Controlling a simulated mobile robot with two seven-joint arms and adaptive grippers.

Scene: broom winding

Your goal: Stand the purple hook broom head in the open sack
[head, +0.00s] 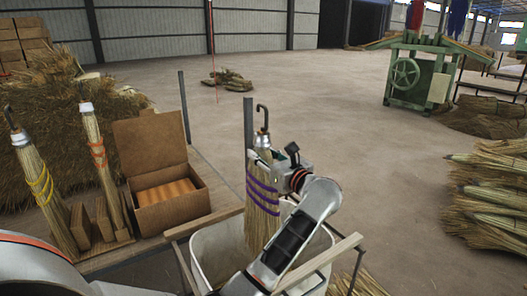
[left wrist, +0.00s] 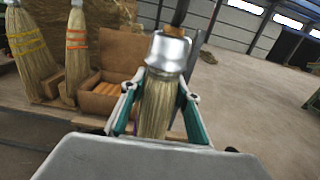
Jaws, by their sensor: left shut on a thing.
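The purple hook broom head (head: 262,205) is upright, with purple bands around its straw, a silver collar and a dark hook on top. My left gripper (head: 268,160) is shut on its straw just below the collar. The open sack (head: 212,252) is whitish and hangs in a wooden frame. The straw's lower end shows within the sack's mouth; my arm partly covers it, and I cannot tell whether it touches the bottom.
Left of the sack, a bench carries an open cardboard box (head: 172,196), an orange-banded broom head (head: 103,165) and a yellow-banded one (head: 42,185) in wooden holders. A dark post (head: 248,122) stands behind the held broom. Straw bundles (head: 490,200) lie at right.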

